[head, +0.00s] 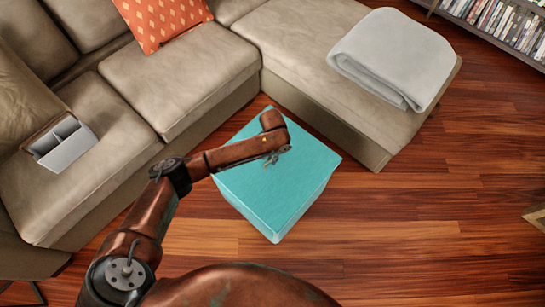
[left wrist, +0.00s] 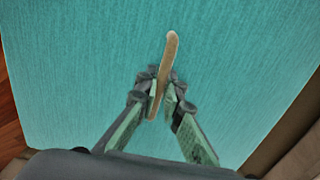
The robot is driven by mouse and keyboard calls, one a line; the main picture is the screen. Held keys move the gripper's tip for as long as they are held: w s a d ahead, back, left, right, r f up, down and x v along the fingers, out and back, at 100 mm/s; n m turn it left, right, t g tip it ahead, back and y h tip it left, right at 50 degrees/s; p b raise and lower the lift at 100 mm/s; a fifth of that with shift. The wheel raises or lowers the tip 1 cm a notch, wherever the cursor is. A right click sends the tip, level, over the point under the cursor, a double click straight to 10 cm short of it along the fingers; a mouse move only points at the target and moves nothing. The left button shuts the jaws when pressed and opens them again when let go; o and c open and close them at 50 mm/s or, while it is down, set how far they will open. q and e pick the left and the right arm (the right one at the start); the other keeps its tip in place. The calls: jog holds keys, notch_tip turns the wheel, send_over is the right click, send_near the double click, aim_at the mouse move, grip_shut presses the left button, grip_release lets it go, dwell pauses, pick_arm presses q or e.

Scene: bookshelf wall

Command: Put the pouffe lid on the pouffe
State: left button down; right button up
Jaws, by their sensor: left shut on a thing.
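A teal pouffe (head: 280,226) stands on the wooden floor beside the sofa. Its top is a flat teal square, the pouffe lid (head: 245,190). The lid also fills most of the left wrist view (left wrist: 240,60), with a tan strap-like handle (left wrist: 170,50) across its middle. My left gripper (head: 274,160) is over the lid, and its fingers (left wrist: 162,92) are closed around the handle. I cannot tell whether the lid rests on the pouffe or is slightly above it. My forearm hides part of the lid. My right gripper is not in view.
A beige corner sofa (head: 185,75) wraps behind and left of the pouffe. It carries an orange cushion (head: 160,18), a folded grey blanket (head: 390,55) and a white divided box (head: 65,143). A bookshelf (head: 505,25) stands at top right. The floor right of the pouffe is clear.

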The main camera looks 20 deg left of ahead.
pick_arm(q)
jog(key=shift+w+f, duration=0.1)
jog(key=shift+f, duration=0.55)
jog(key=c, duration=2.1)
grip_release()
jog(key=shift+o, duration=0.6)
jog(key=shift+s+f, duration=0.2)
notch_tip(320, 180, up, 12)
jog(key=shift+w+r, duration=0.15)
